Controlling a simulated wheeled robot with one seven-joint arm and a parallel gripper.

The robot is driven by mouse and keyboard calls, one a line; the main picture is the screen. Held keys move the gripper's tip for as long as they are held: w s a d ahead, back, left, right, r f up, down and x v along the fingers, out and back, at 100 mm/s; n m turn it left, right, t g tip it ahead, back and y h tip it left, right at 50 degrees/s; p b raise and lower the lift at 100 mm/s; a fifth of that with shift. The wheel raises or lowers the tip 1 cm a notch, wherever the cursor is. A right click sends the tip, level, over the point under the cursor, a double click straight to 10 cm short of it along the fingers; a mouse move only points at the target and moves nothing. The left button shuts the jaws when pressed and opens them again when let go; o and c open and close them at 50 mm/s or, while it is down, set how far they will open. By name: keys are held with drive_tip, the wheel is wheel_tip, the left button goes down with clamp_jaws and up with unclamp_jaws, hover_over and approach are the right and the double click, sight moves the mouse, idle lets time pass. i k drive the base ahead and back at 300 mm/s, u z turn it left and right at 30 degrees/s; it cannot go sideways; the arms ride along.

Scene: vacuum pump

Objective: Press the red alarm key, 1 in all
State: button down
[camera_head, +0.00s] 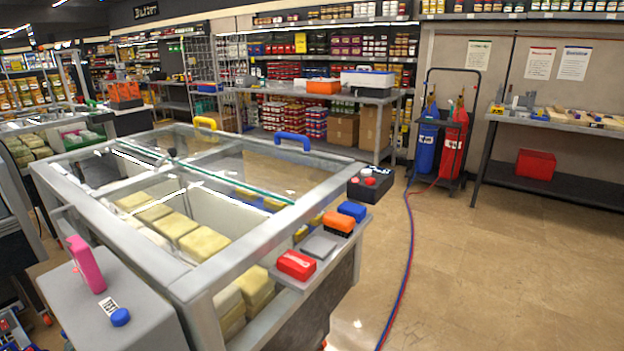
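A small dark box (370,187) is at the right corner of the glass-topped chest freezer (100,215). Small red round parts (370,181) and a pale one show on its top; they are too small to tell whether one is the alarm key. A red block (296,264) with a white mark sits on the ledge along the freezer's right side. An orange and black block (338,223) and a blue block (352,211) lie farther along that ledge, past a flat grey piece (319,247). My gripper is not in view.
A grey box (125,318) with a pink handle (86,264) and blue knob stands at the lower left. Red and blue hoses (409,245) run across the floor from a cart (441,140). A bench (560,124) stands at right. The tiled floor (500,270) at right is clear.

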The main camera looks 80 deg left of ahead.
sight(369, 181)
drive_tip(key=u, duration=2.2)
drive_tip(key=i, duration=1)
drive_tip(key=u, duration=0.05)
